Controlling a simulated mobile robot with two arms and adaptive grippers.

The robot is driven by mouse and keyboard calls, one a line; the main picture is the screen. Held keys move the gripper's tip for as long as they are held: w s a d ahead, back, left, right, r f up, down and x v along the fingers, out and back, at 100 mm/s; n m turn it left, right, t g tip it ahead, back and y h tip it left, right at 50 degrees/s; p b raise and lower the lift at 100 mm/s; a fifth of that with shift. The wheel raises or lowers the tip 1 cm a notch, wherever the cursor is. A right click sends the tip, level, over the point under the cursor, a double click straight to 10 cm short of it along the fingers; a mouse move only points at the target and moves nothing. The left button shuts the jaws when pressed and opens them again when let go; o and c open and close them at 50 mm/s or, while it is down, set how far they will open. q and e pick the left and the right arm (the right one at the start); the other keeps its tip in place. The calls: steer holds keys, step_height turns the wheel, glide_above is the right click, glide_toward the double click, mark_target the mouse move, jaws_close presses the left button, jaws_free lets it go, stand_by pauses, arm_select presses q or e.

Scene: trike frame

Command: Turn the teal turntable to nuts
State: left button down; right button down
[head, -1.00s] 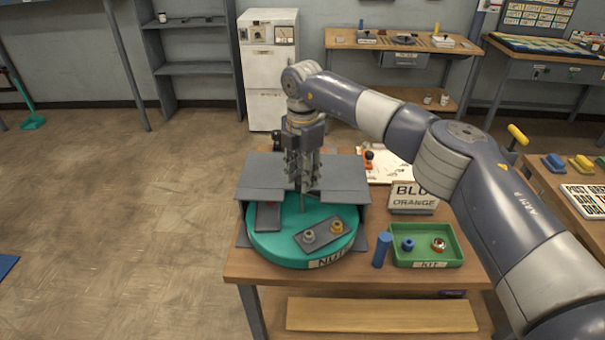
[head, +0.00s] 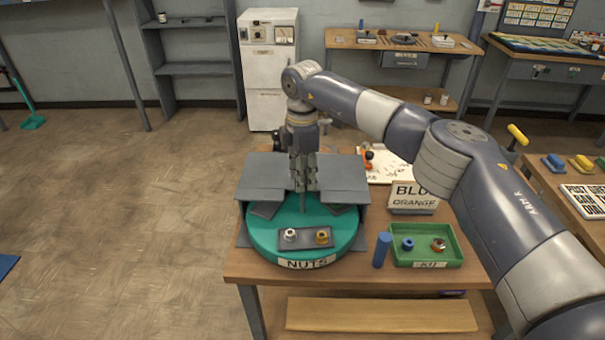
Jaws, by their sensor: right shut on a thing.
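The teal turntable (head: 262,236) sits on the wooden table under a grey cover with an open front. Its rim label "NUTS" (head: 307,263) faces the front, slightly right of the turntable's middle. A dark tray (head: 305,240) at the front of the turntable carries a silver nut (head: 290,235) and a brass nut (head: 322,237). Parts of other dark trays show under the cover's edges. My right gripper (head: 303,190) points down at the middle of the turntable, shut on what looks like a thin upright post (head: 303,203). My left gripper is out of view.
A green kit tray (head: 427,258) holding a blue piece and a red-and-silver piece stands right of the turntable. A blue cylinder (head: 382,250) stands between them. A sign reading "BLU ORANGE" (head: 414,198) is behind the tray.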

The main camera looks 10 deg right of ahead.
steer(key=shift+m, duration=0.8)
steer(key=c, duration=1.2)
jaws_free()
steer(key=shift+o, duration=0.2)
step_height(320, 180, up, 12)
